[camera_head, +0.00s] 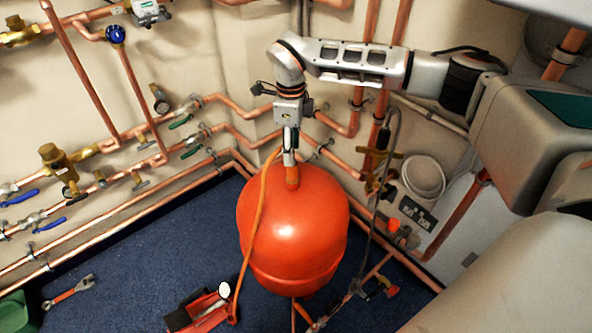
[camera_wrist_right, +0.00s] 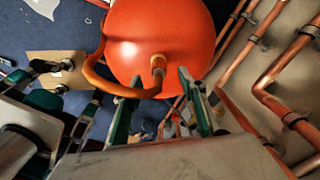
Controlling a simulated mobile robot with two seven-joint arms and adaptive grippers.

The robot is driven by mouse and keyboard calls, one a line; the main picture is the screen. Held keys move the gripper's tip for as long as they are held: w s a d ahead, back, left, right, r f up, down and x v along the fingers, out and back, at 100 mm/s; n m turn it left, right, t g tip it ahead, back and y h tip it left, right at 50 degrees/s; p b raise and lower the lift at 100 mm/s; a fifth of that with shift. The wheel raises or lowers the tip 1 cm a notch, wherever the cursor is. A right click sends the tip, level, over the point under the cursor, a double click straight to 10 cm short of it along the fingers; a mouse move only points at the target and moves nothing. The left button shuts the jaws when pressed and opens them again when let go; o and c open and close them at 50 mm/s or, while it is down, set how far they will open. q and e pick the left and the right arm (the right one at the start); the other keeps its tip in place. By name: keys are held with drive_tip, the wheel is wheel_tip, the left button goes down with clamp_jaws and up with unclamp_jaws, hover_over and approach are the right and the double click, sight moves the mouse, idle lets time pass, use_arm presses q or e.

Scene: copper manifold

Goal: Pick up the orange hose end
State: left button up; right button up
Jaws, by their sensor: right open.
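The orange hose (camera_head: 256,215) rises from the floor and bends over above the red-orange tank (camera_head: 290,238). In the right wrist view the hose (camera_wrist_right: 94,77) curves in from the left, and its end (camera_wrist_right: 158,63) shows in front of the tank (camera_wrist_right: 165,30). In the head view the orange hose end (camera_head: 292,178) is just below my right gripper (camera_head: 290,156), near the tank's top. In the right wrist view my right gripper (camera_wrist_right: 158,74) is open, and the hose end appears between its two fingertips. Contact cannot be told.
Copper pipes with valves (camera_head: 180,122) line the left wall. More pipes and a grey hose (camera_head: 372,225) stand right of the tank. A red tool (camera_head: 203,312) and a wrench (camera_head: 70,291) lie on the blue floor (camera_head: 150,255), which has free room at left.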

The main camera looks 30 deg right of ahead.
sight(293, 169)
wheel_tip(293, 169, down, 2)
drive_tip(key=shift+s+a+f, duration=0.1)
drive_tip(key=shift+f, duration=0.15)
drive_tip(key=shift+f+b, duration=0.25)
drive_tip(key=shift+b, duration=0.1)
drive_tip(key=f, duration=0.1)
drive_tip(key=f+b, duration=0.1)
drive_tip(key=f, duration=0.1)
drive_tip(key=shift+s+f, duration=0.2)
drive_tip(key=shift+f, duration=0.1)
drive_tip(key=shift+w+f+b, duration=0.1)
drive_tip(key=shift+f+b, duration=0.3)
drive_tip(key=shift+f, duration=0.15)
drive_tip(key=shift+r, duration=0.25)
drive_tip(key=c, duration=1.1)
use_arm(q)
drive_tip(key=shift+w+d+r+h, duration=0.15)
drive_tip(key=shift+w+d+r, duration=0.15)
drive_tip(key=shift+d, duration=0.25)
drive_tip(key=shift+w+d+r+h, duration=0.2)
drive_tip(key=shift+d+r, duration=0.1)
drive_tip(key=shift+d, duration=0.2)
use_arm(e)
clamp_jaws()
